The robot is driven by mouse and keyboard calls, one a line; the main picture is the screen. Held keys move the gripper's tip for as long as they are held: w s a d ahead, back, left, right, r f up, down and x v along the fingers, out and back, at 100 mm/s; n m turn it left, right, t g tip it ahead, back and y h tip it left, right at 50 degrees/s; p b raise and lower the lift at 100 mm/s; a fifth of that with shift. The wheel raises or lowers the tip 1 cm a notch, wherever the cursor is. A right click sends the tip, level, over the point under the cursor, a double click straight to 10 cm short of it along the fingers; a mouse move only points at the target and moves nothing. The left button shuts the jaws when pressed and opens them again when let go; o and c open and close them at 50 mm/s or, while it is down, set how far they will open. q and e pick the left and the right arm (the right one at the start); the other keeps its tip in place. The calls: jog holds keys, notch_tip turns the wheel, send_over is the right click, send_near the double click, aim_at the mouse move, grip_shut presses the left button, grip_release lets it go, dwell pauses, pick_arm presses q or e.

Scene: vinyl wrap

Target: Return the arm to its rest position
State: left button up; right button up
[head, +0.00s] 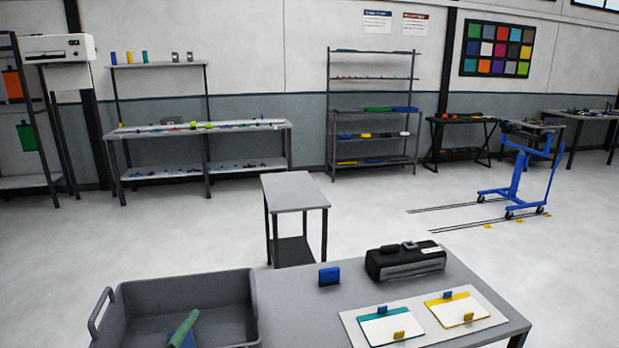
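Neither of my arms nor grippers shows in the head view, so their pose cannot be seen. In front of me is a grey table (290,312). A dark grey bin (205,300) with a handle stands at its left, with a green item (184,328) and a blue item inside. A small blue block (329,276) stands upright near the table's far edge. A black tool bag (404,261) lies to its right. A white board (358,329) at the front right carries two cards, one teal-edged (384,328) and one yellow-edged (453,309), with small blue and yellow pieces on them.
A small grey side table (294,190) stands just beyond the work table. A blue wheeled cart (515,185) is at the right. Shelving (374,111) and a long bench (200,130) line the back wall. The floor between is mostly open.

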pick_arm(q)
jog(key=s+a+f+n+g+y, duration=0.1)
jog(key=s+a+f+n+g, duration=0.1)
jog(key=s+f+g, duration=0.35)
jog(key=s+a+f+n+g+y, duration=0.1)
jog(key=s+a+f+n+g, duration=0.15)
jog(key=s+f, duration=0.5)
jog(key=s+d+f+n+g+h, duration=0.15)
jog(key=s+f+g, duration=0.5)
jog(key=s, duration=0.65)
notch_tip(320, 180, down, 30)
jog(key=s+r, duration=0.1)
jog(key=s, duration=0.2)
jog(key=s+a+f+g, duration=0.1)
jog(key=s+a+f, duration=0.2)
jog(key=s+f, duration=1.1)
jog(key=shift+s+a+f+y, duration=0.2)
jog(key=shift+s+f+y, duration=0.2)
jog(key=shift+s, duration=0.45)
